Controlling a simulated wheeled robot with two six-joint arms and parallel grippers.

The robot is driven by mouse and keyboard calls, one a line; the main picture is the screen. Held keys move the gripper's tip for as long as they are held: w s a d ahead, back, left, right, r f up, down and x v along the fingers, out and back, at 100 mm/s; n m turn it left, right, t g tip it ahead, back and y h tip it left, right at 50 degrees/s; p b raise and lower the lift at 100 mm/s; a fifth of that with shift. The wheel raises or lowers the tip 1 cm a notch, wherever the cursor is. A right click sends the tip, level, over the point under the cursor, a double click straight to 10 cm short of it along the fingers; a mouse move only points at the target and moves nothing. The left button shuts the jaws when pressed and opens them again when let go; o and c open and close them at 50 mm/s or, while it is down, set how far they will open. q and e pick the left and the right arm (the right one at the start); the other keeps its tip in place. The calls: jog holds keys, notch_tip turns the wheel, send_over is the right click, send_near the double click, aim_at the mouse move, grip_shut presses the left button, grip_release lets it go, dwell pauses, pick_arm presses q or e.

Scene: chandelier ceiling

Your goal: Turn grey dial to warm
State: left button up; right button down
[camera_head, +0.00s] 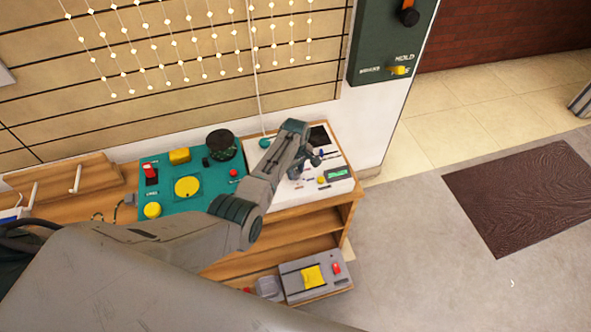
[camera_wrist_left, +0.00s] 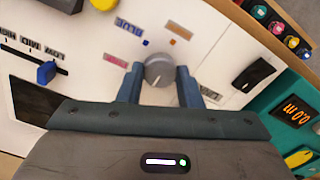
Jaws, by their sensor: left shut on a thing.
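The grey dial (camera_wrist_left: 158,71) is on a white panel (camera_wrist_left: 85,35) in the left wrist view. My left gripper (camera_wrist_left: 158,82) has one blue-grey finger on each side of it and is shut on it. A pale line shows on the dial's face. In the head view, my left gripper (camera_head: 314,162) reaches over the white panel (camera_head: 313,187) on the wooden bench; the dial is not clear there. My right gripper is not in view.
A blue slider (camera_wrist_left: 47,72) and a black switch (camera_wrist_left: 253,75) are on the white panel. A teal panel (camera_head: 210,185) with yellow and red controls lies to its left in the head view. A grey box (camera_head: 313,290) sits on the lower shelf.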

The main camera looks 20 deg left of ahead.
aim_at(295, 173)
pick_arm(q)
jog(key=o, duration=1)
jog(key=shift+r, duration=0.1)
notch_tip(295, 173, up, 11)
jog(key=shift+f+b, duration=0.15)
jog(key=shift+b, duration=0.25)
jog(key=shift+f, duration=0.1)
